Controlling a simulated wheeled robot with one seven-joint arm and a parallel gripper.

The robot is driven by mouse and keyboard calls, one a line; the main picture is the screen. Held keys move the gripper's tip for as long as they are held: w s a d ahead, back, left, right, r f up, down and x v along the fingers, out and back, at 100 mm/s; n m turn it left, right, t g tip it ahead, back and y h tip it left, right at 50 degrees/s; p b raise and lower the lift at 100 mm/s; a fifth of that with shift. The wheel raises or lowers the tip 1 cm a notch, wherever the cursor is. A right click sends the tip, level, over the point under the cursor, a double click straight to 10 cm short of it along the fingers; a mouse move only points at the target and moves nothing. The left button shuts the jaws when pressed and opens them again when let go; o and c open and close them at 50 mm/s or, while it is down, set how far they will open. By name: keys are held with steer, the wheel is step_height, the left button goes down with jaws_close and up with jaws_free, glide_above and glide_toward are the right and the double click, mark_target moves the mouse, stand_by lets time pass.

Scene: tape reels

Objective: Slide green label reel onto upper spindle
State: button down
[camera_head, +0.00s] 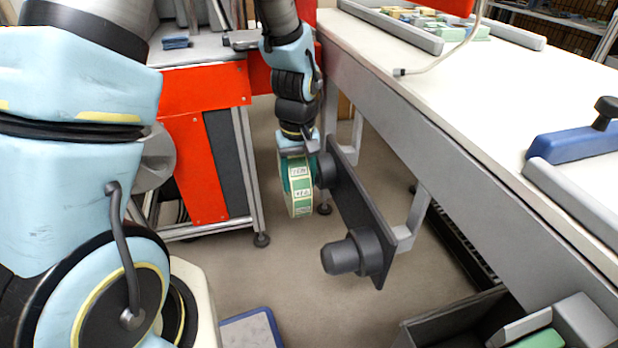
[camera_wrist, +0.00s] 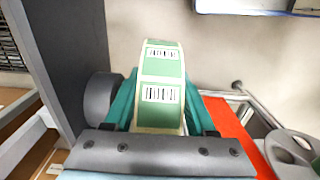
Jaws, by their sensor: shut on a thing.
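The green label reel (camera_head: 298,192) has a white rim band with green barcode labels. My gripper (camera_head: 297,168) is shut on it, with a teal finger on each side; the wrist view also shows the reel (camera_wrist: 161,66) between the fingers of my gripper (camera_wrist: 160,88). The dark upper spindle (camera_head: 327,171) sticks out of the upper end of a dark plate (camera_head: 362,212), just right of the reel. In the wrist view the spindle (camera_wrist: 98,98) is left of the left finger. The reel's core is hidden, so I cannot tell whether the spindle enters it.
A bare lower spindle (camera_head: 347,254) projects from the plate's lower end. The plate is mounted beside the white-topped bench (camera_head: 455,85). A red-panelled machine (camera_head: 200,150) stands to the left. Grey floor below the reel is open. A dark bin (camera_head: 440,325) stands at lower right.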

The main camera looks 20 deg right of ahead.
steer(key=shift+w+a+p, duration=0.15)
steer(key=shift+a+p, duration=0.1)
steer(key=shift+a, duration=0.95)
steer(key=shift+w+a+p, duration=0.15)
steer(key=shift+a+p, duration=0.1)
steer(key=shift+a, duration=0.9)
steer(key=shift+r, duration=0.15)
